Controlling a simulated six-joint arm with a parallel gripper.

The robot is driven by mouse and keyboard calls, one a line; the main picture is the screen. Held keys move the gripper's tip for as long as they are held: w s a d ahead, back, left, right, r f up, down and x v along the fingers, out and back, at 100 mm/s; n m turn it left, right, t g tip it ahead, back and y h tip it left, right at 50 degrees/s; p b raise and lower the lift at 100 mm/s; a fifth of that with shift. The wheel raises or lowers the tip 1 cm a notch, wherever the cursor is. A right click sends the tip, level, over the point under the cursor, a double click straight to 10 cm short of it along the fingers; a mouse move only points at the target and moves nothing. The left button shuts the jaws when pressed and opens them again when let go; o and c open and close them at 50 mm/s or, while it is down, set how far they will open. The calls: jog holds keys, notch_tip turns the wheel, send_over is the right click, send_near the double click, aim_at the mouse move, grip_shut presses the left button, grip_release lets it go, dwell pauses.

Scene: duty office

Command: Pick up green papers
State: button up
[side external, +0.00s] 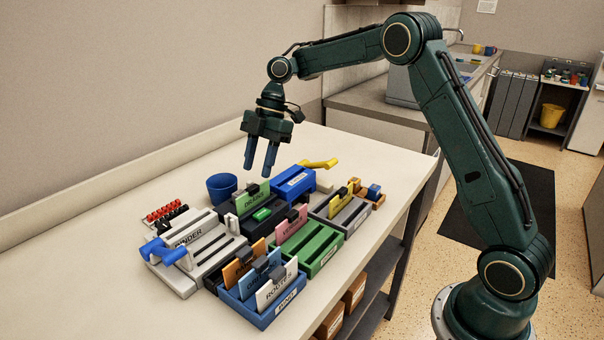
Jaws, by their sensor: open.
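The green papers (253,199) stand upright in a slotted dark tray (249,226) near the middle of the table, with dark lettering on the front and a dark clip on the top edge. My gripper (259,172) points down with its two blue fingers apart and nothing between them. The fingertips are just above the green papers in the picture; the exact gap and alignment in depth cannot be told from this one view.
A blue cup (222,187) stands left of the green papers and a blue device with a yellow handle (294,182) right. A green tray (323,251), a blue tray (262,315) and a grey binder device (190,243) crowd the front. The table's back left is clear.

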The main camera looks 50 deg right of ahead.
aim_at(253, 186)
jog(key=shift+a+f, duration=0.3)
jog(key=shift+f, duration=0.3)
jog(key=shift+x, duration=2.5)
grip_shut()
